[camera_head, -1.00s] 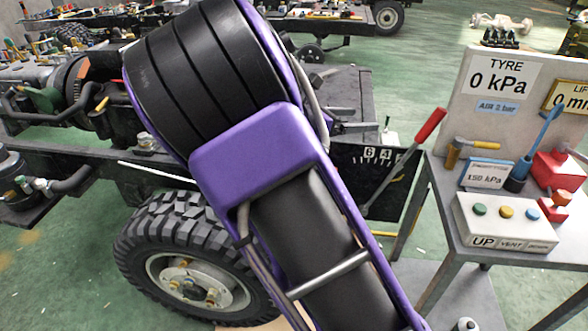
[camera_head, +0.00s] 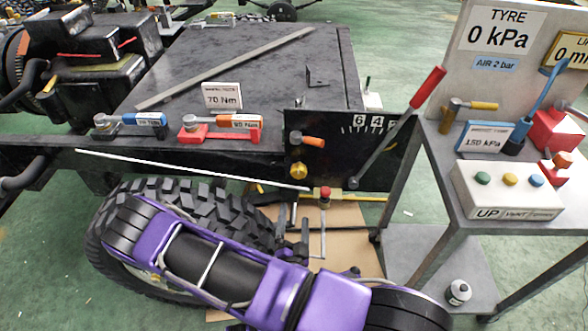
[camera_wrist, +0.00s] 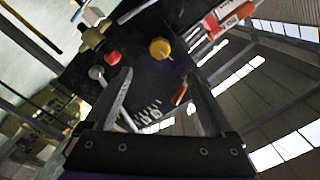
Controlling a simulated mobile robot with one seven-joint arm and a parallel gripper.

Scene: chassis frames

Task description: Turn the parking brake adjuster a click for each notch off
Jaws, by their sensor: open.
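A black plate (camera_head: 345,175) on the truck frame's rear corner bears a white notch scale with numbers (camera_head: 372,124). A long lever with a red grip (camera_head: 428,88) leans across its right side. The plate carries a round yellow knob (camera_head: 298,171) and a small orange-handled lever (camera_head: 314,142). No label shows which part is the adjuster. In the wrist view the yellow knob (camera_wrist: 160,48) lies beyond and between the fingertips, apart from them. My gripper (camera_wrist: 158,76) is open and empty; in the head view it (camera_head: 293,220) is below the plate.
A red knob on a brass block (camera_head: 325,194) sits just below the plate, close to my gripper. The tyre (camera_head: 180,205) is left of it. Torque wrenches (camera_head: 220,130) lie on the frame edge above. A cart with a control box (camera_head: 507,192) stands right.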

